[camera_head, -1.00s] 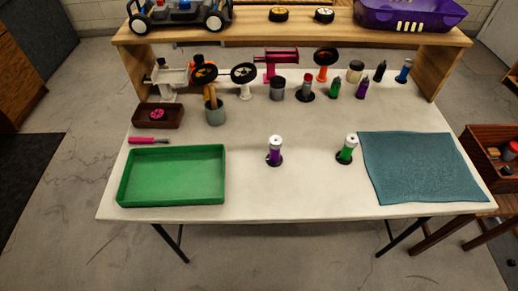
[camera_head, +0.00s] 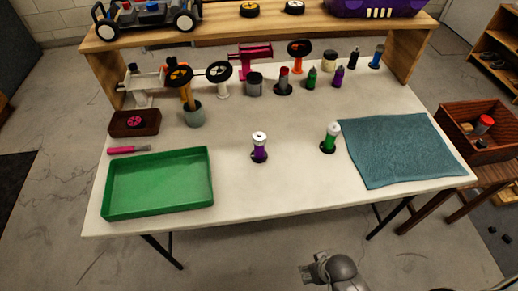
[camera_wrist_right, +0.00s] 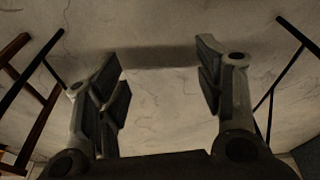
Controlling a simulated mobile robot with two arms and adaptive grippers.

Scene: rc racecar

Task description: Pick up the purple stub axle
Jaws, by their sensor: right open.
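The purple stub axle (camera_head: 260,153) stands upright on a black round base near the middle of the white table (camera_head: 240,195), with a silver-white cap on top. A similar green one (camera_head: 331,137) stands to its right. My right gripper (camera_head: 308,270) is low in the head view, in front of the table's front edge and well apart from the purple stub axle. In the right wrist view, its two fingers (camera_wrist_right: 160,78) are spread with nothing between them, over the floor. My left gripper is not in view.
A green tray (camera_head: 158,212) lies at the table's left front, and a teal mat (camera_head: 400,150) at the right. Several bottles, wheels and holders stand at the back under the wooden shelf (camera_head: 225,32). The table around the purple stub axle is clear.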

